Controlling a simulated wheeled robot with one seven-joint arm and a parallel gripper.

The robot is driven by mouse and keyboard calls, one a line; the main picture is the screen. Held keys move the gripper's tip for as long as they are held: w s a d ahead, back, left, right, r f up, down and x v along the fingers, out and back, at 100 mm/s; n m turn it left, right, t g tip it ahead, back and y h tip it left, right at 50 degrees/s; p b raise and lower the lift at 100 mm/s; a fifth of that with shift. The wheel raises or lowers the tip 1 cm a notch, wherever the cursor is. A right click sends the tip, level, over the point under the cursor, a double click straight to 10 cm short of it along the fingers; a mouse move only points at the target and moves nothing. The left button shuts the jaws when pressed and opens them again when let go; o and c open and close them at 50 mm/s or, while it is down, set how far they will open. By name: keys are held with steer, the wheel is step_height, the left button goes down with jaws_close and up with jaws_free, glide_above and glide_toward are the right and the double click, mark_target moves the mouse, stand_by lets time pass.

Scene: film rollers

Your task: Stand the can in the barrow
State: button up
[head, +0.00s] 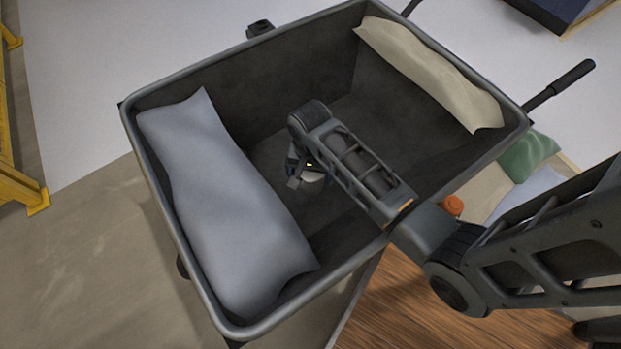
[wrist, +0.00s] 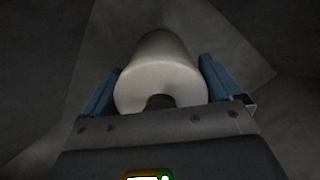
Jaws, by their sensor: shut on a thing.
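The barrow (head: 262,62) is a deep dark grey tub with a thick rim, filling the middle of the head view. My gripper (head: 302,180) reaches down inside it, between a blue-grey sack and a beige sack. In the wrist view my gripper (wrist: 158,95) has its blue fingers on both sides of a pale, whitish can (wrist: 160,62) and is shut on it.
The blue-grey sack (head: 225,205) leans along the barrow's left side. The beige sack (head: 430,72) lies along the right side. Bare floor shows between them. A black handle (head: 570,78) sticks out at right. Outside are a green sack (head: 530,155) and an orange object (head: 452,205).

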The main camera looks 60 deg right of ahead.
steer(key=shift+f+b, duration=0.45)
steer(key=shift+f, duration=1.15)
steer(key=shift+f, duration=0.15)
steer(key=o, duration=1)
step_height(320, 180, up, 12)
steer(key=p, duration=0.3)
